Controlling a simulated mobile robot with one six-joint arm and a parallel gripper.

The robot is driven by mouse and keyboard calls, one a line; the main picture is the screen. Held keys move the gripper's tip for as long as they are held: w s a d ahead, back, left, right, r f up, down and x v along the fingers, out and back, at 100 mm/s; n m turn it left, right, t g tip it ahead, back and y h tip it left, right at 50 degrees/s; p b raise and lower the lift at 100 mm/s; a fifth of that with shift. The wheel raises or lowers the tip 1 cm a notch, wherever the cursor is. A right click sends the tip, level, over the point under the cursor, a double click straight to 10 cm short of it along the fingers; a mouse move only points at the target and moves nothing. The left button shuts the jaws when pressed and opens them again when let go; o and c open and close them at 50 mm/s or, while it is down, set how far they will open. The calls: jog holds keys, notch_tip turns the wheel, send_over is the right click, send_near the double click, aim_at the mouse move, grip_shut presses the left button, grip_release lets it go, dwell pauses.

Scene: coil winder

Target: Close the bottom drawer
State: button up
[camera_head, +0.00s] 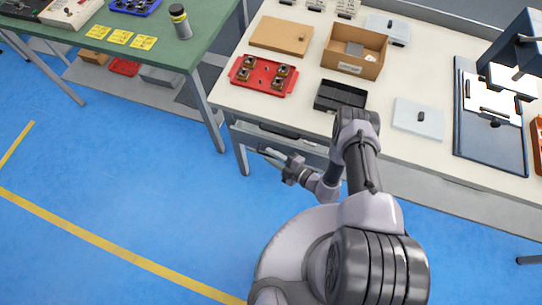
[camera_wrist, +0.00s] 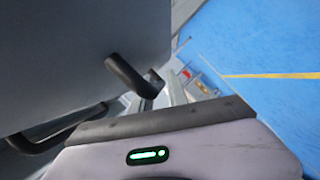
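The drawer unit (camera_head: 306,147) hangs under the left part of the cream workbench, partly hidden by my arm. In the wrist view a large grey drawer front (camera_wrist: 75,50) fills the left side.
The cream workbench (camera_head: 225,92) carries a red tray (camera_head: 240,80), a cardboard box (camera_head: 340,62) and a black bin (camera_head: 330,102). Its leg (camera_head: 238,150) stands close to my gripper. A green table (camera_head: 150,60) is at upper left. The blue floor (camera_head: 130,185) is clear.

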jog(key=shift+w+a, duration=0.1)
jog(key=shift+w, duration=0.05)
grip_shut()
dwell(1.4)
